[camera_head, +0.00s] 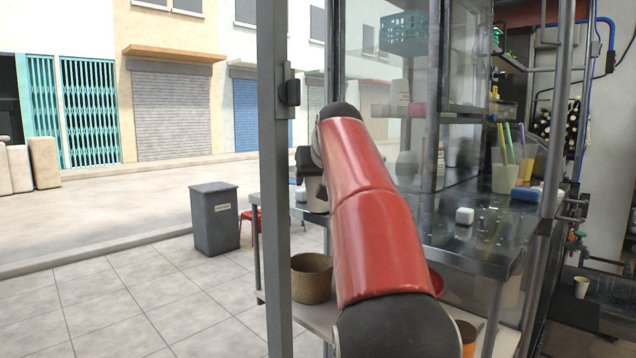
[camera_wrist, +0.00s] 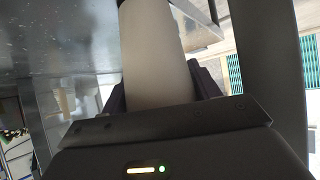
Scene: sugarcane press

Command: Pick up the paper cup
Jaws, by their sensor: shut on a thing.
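A plain off-white paper cup (camera_wrist: 158,50) fills the space between the two dark fingers of my gripper (camera_wrist: 162,88) in the wrist view. The fingers press on it from both sides. Its far end runs out of the top of that view. In the head view my red arm reaches away over the counter. My gripper is mostly hidden there behind the arm, with only dark parts showing at its left. I cannot clearly make out the held cup in the head view.
A steel counter (camera_head: 470,247) with a white block (camera_head: 464,216) and a blue sponge (camera_head: 525,194) lies right of my arm. A metal post (camera_head: 274,150) stands close on the left. A woven basket (camera_head: 311,278) sits on the lower shelf. A grey bin (camera_head: 214,222) stands on open paving.

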